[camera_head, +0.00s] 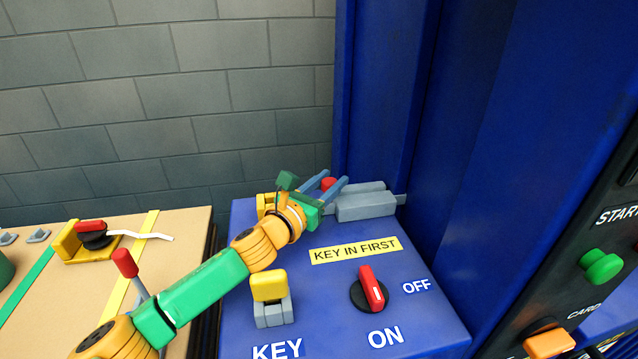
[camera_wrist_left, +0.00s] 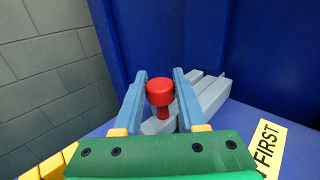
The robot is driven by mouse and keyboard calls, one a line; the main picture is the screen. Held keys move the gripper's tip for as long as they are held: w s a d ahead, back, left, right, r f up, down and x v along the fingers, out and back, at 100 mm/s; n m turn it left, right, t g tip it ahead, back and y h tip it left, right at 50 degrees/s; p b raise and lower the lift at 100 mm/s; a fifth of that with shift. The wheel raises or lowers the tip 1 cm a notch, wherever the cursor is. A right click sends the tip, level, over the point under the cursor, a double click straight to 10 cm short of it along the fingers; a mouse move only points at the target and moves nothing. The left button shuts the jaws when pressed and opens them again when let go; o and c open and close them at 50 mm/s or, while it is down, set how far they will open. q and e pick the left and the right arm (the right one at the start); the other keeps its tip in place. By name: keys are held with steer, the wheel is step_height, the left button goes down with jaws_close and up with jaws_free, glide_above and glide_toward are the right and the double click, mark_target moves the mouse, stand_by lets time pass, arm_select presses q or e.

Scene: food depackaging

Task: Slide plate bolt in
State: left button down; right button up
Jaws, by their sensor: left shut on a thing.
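The plate bolt is a grey block-and-bar fitting (camera_head: 365,203) at the back of the blue panel top, with a red knob (camera_head: 328,184) at its left end. In the left wrist view the red knob (camera_wrist_left: 159,92) stands on a stem between my two blue-grey fingers, and the grey bolt body (camera_wrist_left: 207,92) lies behind it to the right. My left gripper (camera_head: 337,178) reaches over the panel from the left and is shut on the red knob. Its fingers partly hide the knob in the head view. My right gripper is not in view.
The blue panel top carries a yellow "KEY IN FIRST" label (camera_head: 355,250), a red rotary switch (camera_head: 371,289) and a yellow key piece on a grey base (camera_head: 270,297). Tall blue walls (camera_head: 400,90) rise behind and right. A tan table (camera_head: 180,225) stands left.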

arm_select(q)
steer(key=shift+d, duration=0.25)
steer(key=shift+a, duration=0.2)
steer(key=c, duration=0.6)
jaws_free()
steer(key=shift+d, duration=0.1)
steer(key=shift+o, duration=0.7)
steer(key=shift+w+d, duration=0.1)
steer(key=shift+d, duration=0.15)
steer(key=shift+a, duration=0.1)
steer(key=shift+s+a, duration=0.2)
steer(key=shift+b+v, duration=0.55)
steer(key=shift+v, duration=2.7)
steer(key=shift+d, duration=0.1)
